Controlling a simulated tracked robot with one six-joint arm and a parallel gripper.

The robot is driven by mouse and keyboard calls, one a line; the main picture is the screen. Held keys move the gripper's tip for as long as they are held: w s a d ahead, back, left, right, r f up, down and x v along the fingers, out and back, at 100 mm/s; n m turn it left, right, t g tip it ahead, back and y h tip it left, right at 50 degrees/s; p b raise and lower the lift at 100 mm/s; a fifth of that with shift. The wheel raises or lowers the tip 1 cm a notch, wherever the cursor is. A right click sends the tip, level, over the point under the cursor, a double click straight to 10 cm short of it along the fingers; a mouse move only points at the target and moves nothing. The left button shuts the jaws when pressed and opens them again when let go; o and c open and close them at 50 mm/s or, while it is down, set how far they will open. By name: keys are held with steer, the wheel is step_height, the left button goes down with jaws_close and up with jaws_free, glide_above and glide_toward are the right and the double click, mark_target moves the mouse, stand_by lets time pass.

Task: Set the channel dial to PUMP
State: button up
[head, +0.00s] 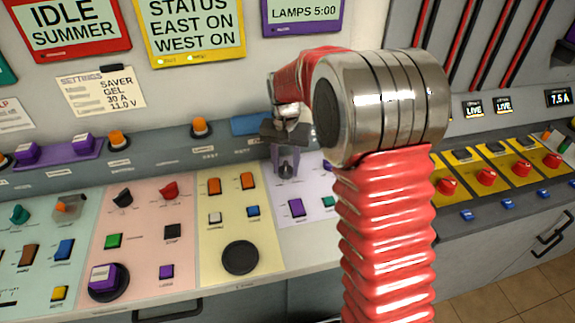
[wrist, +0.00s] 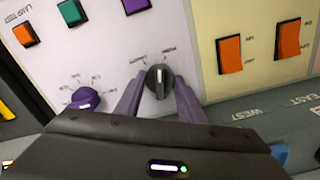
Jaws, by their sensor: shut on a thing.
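The dark grey dial (wrist: 158,82) sits on the pale panel in the wrist view, with a light line running roughly up and down its knob. Small labels stand by its far side; they are too small to read surely, so I cannot tell which one the dial is set to. My gripper (wrist: 158,94) has its two purple fingers on either side of this knob and is shut on it. In the head view my gripper (head: 285,160) reaches down to the same dial (head: 286,171) on the lilac panel, partly hiding it.
A purple dial (wrist: 85,98) with several labels stands left of the gripped one in the wrist view. Orange rockers (wrist: 230,55) are on the yellow panel to the right. A purple rocker (head: 296,207) and a green one (head: 328,201) lie nearer in the head view.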

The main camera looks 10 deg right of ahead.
mark_target(286, 165)
steer(key=shift+m, duration=1.6)
steer(key=o, duration=1)
steer(key=shift+o, duration=0.2)
step_height(286, 165, up, 14)
steer(key=shift+w+f, duration=0.1)
steer(key=shift+w, duration=0.05)
